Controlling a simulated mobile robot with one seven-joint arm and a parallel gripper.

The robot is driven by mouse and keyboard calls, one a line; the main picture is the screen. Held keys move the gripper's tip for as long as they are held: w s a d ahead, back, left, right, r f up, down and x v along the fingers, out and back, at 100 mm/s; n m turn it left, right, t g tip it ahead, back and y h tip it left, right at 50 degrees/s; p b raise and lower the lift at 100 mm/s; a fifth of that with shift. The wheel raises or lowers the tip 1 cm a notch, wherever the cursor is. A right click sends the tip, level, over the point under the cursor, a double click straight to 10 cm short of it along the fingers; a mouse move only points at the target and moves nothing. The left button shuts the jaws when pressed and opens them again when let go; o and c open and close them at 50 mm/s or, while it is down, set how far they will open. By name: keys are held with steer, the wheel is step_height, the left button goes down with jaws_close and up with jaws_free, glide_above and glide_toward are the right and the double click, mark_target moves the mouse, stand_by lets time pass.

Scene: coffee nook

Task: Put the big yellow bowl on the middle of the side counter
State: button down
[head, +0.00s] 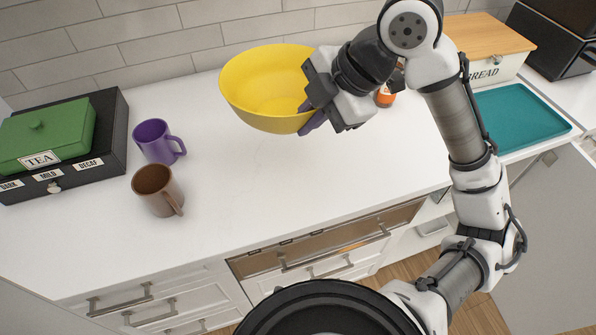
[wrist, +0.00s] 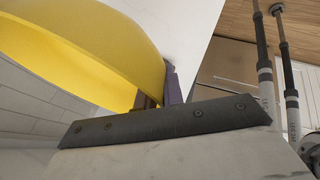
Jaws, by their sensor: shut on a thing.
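The big yellow bowl (head: 262,84) is held by its right rim in my gripper (head: 307,118) in the head view. The bowl is tilted a little and appears raised above the white counter (head: 262,190). My gripper is shut on the bowl's wall, one finger inside and one outside. In the wrist view the bowl (wrist: 105,40) fills the upper left, and the fingers (wrist: 160,95) show at its edge, partly hidden by the gripper body.
A purple mug (head: 152,142) and a brown mug (head: 155,188) stand left, beside a black box (head: 105,130) with a green tea tin (head: 45,137). A small orange item (head: 385,97) is behind my arm. A teal tray (head: 520,115) and bread box (head: 490,68) are right. The counter's front middle is clear.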

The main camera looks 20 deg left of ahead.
step_height(320, 180, down, 17)
steer(key=shift+f, duration=0.15)
steer(key=c, duration=1.5)
jaws_free()
steer(key=v, duration=1.2)
